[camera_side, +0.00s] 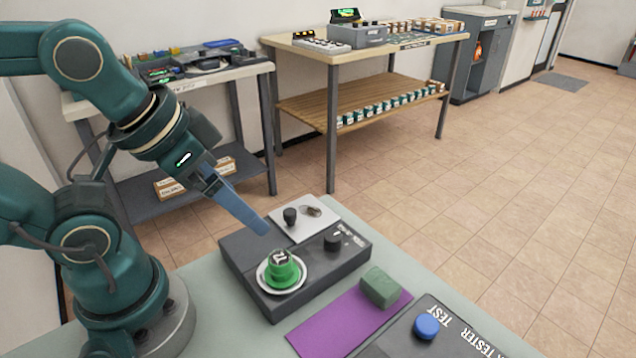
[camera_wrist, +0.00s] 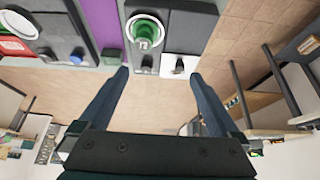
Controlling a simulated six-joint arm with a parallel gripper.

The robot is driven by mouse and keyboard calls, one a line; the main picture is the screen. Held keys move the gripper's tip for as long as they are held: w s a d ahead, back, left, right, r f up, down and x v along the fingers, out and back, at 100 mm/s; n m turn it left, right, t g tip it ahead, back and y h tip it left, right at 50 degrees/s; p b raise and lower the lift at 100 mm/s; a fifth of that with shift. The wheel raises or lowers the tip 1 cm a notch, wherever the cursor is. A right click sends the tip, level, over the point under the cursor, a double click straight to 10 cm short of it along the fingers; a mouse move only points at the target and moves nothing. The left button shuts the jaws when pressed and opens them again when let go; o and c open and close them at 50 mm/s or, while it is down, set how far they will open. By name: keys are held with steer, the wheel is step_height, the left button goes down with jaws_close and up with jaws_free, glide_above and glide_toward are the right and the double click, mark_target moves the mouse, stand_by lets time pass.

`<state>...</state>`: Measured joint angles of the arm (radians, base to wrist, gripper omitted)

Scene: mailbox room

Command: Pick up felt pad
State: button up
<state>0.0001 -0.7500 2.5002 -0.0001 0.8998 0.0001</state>
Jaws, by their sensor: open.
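A soft-edged grey-green block (camera_side: 380,287), which looks like the felt pad, lies on the right part of a flat purple mat (camera_side: 325,328). In the wrist view the block (camera_wrist: 111,57) is small, just left of the left fingertip, at the end of the purple strip (camera_wrist: 102,22). My gripper (camera_side: 262,229) is open and empty. It is above the dark device box, up and to the left of the block in the side view. In the wrist view the fingers of my gripper (camera_wrist: 159,75) are spread wide with nothing between them.
A tester with a blue button (camera_side: 427,325) stands right of the mat. Workbenches stand behind.

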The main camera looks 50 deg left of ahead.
steer(key=w+d+r+n, duration=0.1)
steer(key=w+r, duration=0.3)
steer(key=w, duration=0.1)
steer(key=g, duration=0.4)
glide_above(381, 281)
steer(key=w+a, duration=0.1)
steer(key=a, duration=0.1)
step_height(381, 281, down, 9)
steer(key=shift+m+g, duration=0.5)
steer(key=shift+g, duration=0.3)
steer(key=f, duration=0.3)
steer(key=d+f, duration=0.1)
steer(key=f, duration=0.2)
steer(key=s+d+f, duration=0.1)
steer(key=f, duration=0.2)
steer(key=shift+f, duration=0.4)
